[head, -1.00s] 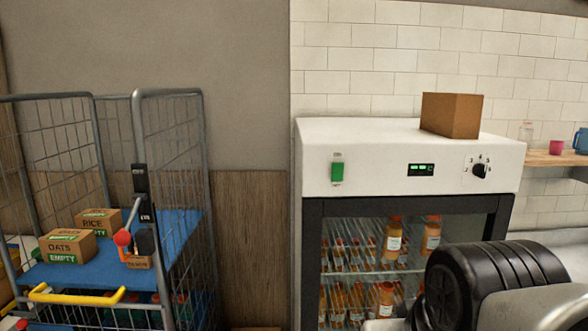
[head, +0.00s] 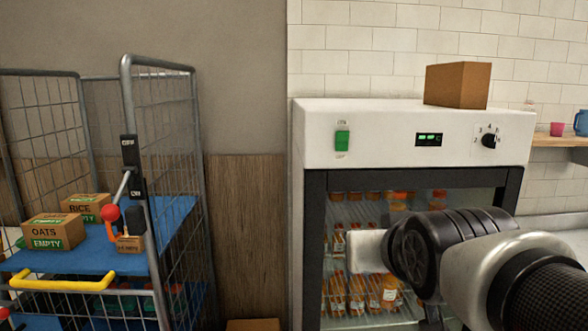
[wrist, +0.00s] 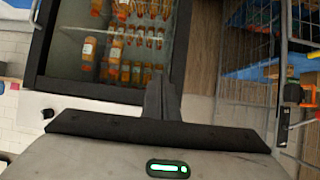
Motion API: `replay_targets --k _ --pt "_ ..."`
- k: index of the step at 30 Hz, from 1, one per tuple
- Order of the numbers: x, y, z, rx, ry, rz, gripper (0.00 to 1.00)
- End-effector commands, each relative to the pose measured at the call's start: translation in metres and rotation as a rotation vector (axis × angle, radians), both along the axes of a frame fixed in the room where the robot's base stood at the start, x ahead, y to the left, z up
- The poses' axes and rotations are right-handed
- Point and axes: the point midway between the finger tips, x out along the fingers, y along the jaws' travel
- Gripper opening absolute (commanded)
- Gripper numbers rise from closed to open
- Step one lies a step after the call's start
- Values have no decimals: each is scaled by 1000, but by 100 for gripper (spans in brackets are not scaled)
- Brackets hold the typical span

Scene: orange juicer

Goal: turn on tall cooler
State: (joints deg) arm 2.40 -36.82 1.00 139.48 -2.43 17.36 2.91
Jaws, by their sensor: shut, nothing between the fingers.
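The tall cooler (head: 385,163) has a white top panel and a dark-framed glass door over rows of orange bottles. Its green switch (head: 342,140) is at the panel's left, with labels too small to read. A lit green display (head: 429,139) and a black dial (head: 488,141) are farther right. The wrist view shows the cooler upside down, with its dark door frame (wrist: 98,90); the switch does not show there. My gripper (wrist: 162,98) is shut and empty, its dark fingers overlapping the cooler's edge in that view. The head view does not clearly show my fingers.
A wire cage trolley (head: 128,190) with cartons on a blue shelf stands left of the cooler. A brown box (head: 458,85) sits on the cooler. A shelf with a pink cup (head: 557,129) is at right. Wall shows between trolley and cooler.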

Motion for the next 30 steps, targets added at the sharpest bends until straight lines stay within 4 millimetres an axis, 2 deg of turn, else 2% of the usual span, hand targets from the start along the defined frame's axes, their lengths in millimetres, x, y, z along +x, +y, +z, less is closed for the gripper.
replay_targets --k 1,4,7,12,16,25,30 --pt "23 -2 -11 -4 -124 -2 0" --pt "53 -2 20 -10 -368 4 0" --pt "68 0 48 -10 -566 18 0" --pt "72 3 81 -11 -764 39 0" --pt "71 4 91 -10 -806 45 0" --pt "72 5 93 -10 -804 45 0" --pt "88 5 97 -11 -801 45 0"
